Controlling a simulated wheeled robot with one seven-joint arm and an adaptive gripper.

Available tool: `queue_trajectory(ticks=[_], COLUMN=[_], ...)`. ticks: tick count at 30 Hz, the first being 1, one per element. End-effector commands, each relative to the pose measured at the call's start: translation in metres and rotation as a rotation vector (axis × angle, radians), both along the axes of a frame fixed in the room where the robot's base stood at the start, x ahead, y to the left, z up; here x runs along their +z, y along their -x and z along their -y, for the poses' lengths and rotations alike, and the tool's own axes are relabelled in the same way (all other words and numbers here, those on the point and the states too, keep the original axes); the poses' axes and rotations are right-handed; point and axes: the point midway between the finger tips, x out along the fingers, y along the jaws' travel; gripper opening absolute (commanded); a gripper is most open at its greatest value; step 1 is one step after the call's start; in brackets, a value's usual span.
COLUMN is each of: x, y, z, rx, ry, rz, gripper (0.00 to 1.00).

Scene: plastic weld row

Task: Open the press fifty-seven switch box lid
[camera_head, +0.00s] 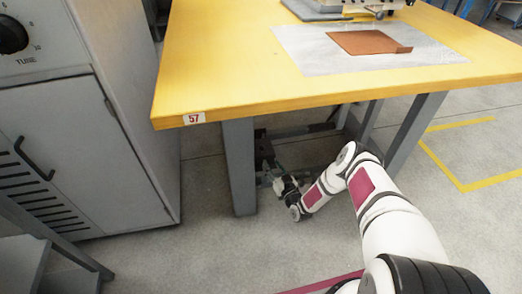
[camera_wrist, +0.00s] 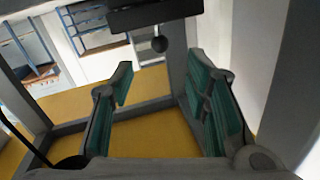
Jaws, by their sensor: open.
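The yellow-topped table (camera_head: 225,75) carries a "57" label (camera_head: 193,118) on its front edge. In the wrist view a dark box-like part (camera_wrist: 150,17) shows at the top, with a black ball knob (camera_wrist: 160,44) on a short stem below it. It looks like the switch box, but I cannot make out its lid edge or hinge. My gripper (camera_wrist: 165,88) is open and empty, its green-padded fingers apart. The knob lies beyond the fingertips, roughly between them in the picture, not held. In the head view my gripper (camera_head: 264,150) is under the tabletop, beside the front left leg.
The table's grey front left leg (camera_head: 239,165) stands close to my gripper. A grey cabinet (camera_head: 75,140) with a dark handle stands on the left. A brown sheet (camera_head: 368,42) lies on the tabletop's pale plate. Open floor lies right of the table, with yellow lines.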

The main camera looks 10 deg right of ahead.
Motion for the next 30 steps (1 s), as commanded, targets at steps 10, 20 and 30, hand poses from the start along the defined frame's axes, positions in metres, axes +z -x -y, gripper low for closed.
queue_trajectory(ticks=[10,20,30], x=[-0.002,-0.001,0.0], y=[-0.067,-0.11,-0.117], z=[-0.014,-0.022,-0.023], rx=[0.001,0.0,0.0], ry=[0.002,0.002,0.001], rz=[0.003,0.001,0.0], gripper=[0.43,0.43,0.43])
